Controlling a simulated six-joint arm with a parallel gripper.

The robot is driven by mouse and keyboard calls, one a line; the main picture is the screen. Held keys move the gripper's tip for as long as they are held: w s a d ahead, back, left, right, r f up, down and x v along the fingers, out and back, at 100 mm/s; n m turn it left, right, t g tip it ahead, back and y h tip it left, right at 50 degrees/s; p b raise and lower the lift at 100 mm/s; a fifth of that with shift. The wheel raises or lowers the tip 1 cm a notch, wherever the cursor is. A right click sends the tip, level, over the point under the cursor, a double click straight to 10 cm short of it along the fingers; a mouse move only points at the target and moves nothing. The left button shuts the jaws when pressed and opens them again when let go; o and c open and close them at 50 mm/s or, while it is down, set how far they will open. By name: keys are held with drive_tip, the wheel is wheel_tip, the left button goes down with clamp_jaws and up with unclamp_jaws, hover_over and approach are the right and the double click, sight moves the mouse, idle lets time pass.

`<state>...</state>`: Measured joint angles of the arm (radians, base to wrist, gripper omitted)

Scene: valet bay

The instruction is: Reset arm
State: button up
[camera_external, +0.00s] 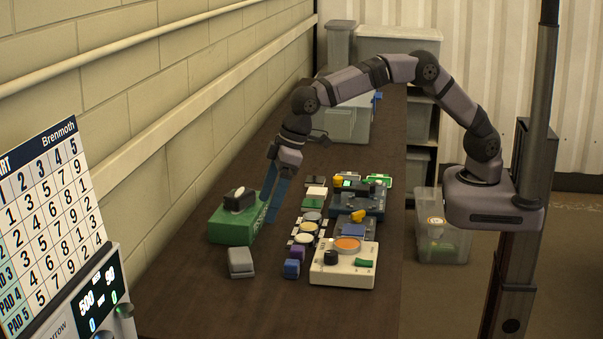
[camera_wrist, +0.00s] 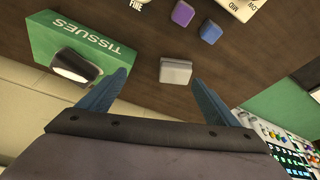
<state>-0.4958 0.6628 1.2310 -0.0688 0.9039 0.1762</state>
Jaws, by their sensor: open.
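My gripper (camera_external: 275,195) has two blue fingers and points down over the dark table, beside the green tissue box. In the wrist view my gripper (camera_wrist: 160,92) has its fingers spread apart with nothing between them. A small grey block (camera_wrist: 175,72) lies on the table beyond the fingertips, apart from them; it also shows in the external view (camera_external: 240,263). The green tissue box (camera_external: 232,225) has a dark object with a pale top (camera_external: 240,199) on it. That object shows in the wrist view (camera_wrist: 75,66) near the left finger.
A cream device (camera_external: 345,265) with an orange disc, a purple block (camera_external: 297,252) and a blue block (camera_external: 291,268) stand right of the gripper. Dark devices (camera_external: 358,200) stand behind. A wall runs along the left. A number chart (camera_external: 45,210) and display (camera_external: 95,300) stand front left.

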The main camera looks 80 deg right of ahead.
drive_tip(key=s+d+r+m+g+h+p, duration=0.15)
drive_tip(key=s+d+p, duration=0.25)
drive_tip(key=s+d, duration=0.75)
drive_tip(key=s+d+r+m+g+p, duration=0.1)
drive_tip(key=s+d+r+m+p, duration=0.3)
drive_tip(key=s+d, duration=0.75)
drive_tip(key=s+d+f+n+g+p, duration=0.15)
drive_tip(key=s+d, duration=0.25)
drive_tip(key=s, duration=0.4)
wheel_tip(320, 180, down, 5)
drive_tip(key=b, duration=0.4)
drive_tip(key=shift+f, duration=0.15)
